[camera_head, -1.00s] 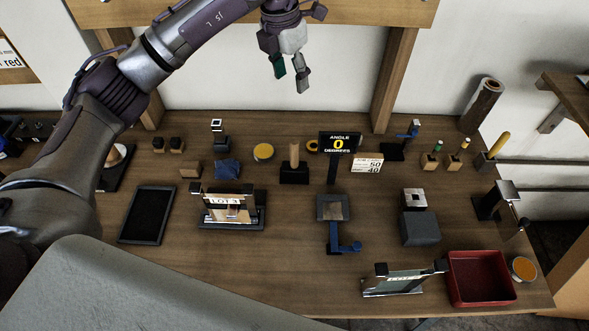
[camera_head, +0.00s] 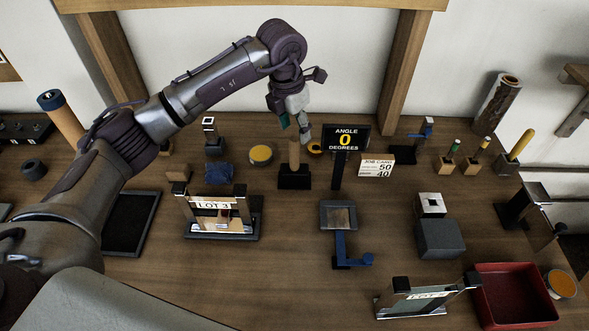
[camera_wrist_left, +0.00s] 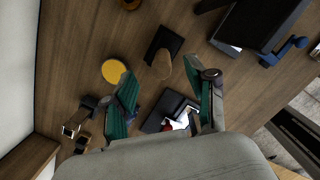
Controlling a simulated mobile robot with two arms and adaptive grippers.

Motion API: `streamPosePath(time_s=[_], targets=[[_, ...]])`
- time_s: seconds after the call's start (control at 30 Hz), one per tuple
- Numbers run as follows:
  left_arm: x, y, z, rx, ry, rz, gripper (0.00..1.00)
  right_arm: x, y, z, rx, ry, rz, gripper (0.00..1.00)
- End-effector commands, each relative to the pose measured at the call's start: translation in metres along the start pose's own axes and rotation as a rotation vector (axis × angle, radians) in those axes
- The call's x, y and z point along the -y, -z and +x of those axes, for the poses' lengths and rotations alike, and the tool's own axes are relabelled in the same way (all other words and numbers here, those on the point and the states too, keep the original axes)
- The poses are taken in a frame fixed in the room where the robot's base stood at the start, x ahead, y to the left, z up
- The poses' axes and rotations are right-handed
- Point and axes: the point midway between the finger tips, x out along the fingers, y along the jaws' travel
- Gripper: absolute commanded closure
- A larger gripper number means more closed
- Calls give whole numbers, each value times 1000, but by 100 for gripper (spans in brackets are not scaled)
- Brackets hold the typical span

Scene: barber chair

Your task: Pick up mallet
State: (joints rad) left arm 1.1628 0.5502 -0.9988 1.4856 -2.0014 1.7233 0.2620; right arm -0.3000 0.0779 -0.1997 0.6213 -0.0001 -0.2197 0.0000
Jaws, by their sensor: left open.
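The mallet stands head down on the wooden bench, with its black head (camera_head: 294,177) flat on the top and its light wooden handle (camera_head: 294,153) pointing up. My left gripper (camera_head: 296,128) is open and empty, with its fingers pointing down at the upper end of the handle. In the left wrist view the open fingers (camera_wrist_left: 168,80) spread either side of the handle (camera_wrist_left: 162,66), and the black head (camera_wrist_left: 165,42) lies beyond. I cannot tell whether the handle end is between the fingers or just below them. My right gripper is not in view.
Close to the mallet stand an angle display sign (camera_head: 345,139) on its right, an orange-topped round tin (camera_head: 261,155) and a blue cloth bag (camera_head: 219,174) on its left. The LOT 3 stand (camera_head: 222,232) is in front to the left. A red tray (camera_head: 515,322) sits at front right.

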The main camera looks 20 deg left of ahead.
Motion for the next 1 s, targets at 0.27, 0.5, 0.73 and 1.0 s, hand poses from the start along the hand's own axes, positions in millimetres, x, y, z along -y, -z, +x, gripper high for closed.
streamPosePath(time_s=[0.27,0.5,0.73,1.0], targets=[[0,2,22,-2,0,1,43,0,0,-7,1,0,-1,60],[0,6,57,-2,1,0,43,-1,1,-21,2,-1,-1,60],[0,6,69,1,0,1,43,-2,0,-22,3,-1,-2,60],[0,6,68,1,-1,1,67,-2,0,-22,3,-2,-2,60]])
